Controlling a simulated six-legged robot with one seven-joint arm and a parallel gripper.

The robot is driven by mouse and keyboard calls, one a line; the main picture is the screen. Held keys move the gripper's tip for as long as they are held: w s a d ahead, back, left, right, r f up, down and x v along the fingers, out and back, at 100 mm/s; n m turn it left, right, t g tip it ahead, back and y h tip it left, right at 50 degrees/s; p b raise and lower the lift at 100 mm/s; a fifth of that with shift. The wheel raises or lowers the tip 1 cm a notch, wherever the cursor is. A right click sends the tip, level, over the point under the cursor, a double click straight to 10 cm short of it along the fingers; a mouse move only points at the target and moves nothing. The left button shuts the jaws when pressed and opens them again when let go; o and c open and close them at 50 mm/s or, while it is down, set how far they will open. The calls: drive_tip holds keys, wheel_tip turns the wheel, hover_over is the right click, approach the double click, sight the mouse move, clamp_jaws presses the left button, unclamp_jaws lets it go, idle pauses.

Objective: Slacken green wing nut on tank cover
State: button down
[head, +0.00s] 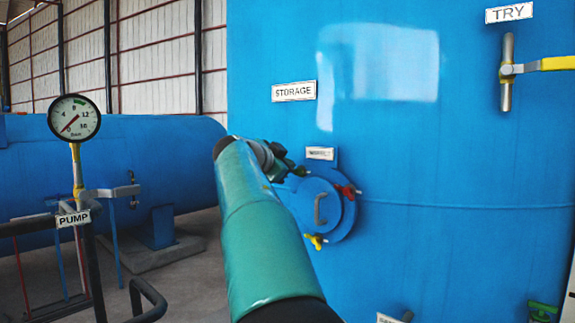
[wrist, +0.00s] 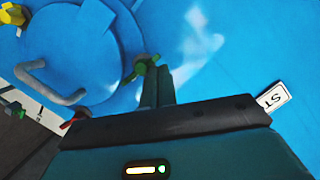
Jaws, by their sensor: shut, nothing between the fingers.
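The round blue tank cover (head: 335,225) with a grey handle is on the front of the large blue tank. The green wing nut (head: 299,171) is at the cover's upper left edge, partly hidden by my gripper (head: 284,166). In the wrist view, the green wing nut (wrist: 143,67) lies right at the tips of my gripper (wrist: 159,72). The fingers are shut with nothing between them; I cannot tell whether they touch the nut. The cover (wrist: 95,30) fills the upper left of that view.
A red wing nut (head: 346,190) and a yellow wing nut (head: 315,241) are also on the cover's rim. A pressure gauge (head: 74,118) and PUMP valve stand at left. A TRY valve (head: 507,72) is at upper right.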

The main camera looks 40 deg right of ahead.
drive_tip(key=v, duration=1.3)
drive_tip(key=d+f+n+g+h, duration=0.1)
drive_tip(key=d+h, duration=0.1)
drive_tip(key=d, duration=0.2)
drive_tip(key=d+f+g+h, duration=0.1)
drive_tip(key=d+h, duration=0.1)
drive_tip(key=d, duration=0.2)
drive_tip(key=d+f+n+g+h, duration=0.1)
drive_tip(key=d+h, duration=0.1)
drive_tip(key=d, duration=0.3)
drive_tip(key=shift+s+n, duration=0.2)
drive_tip(key=shift+n, duration=0.1)
drive_tip(key=shift+w+f, duration=0.15)
drive_tip(key=shift+f, duration=0.55)
drive_tip(key=shift+d, duration=0.1)
drive_tip(key=shift+f, duration=0.1)
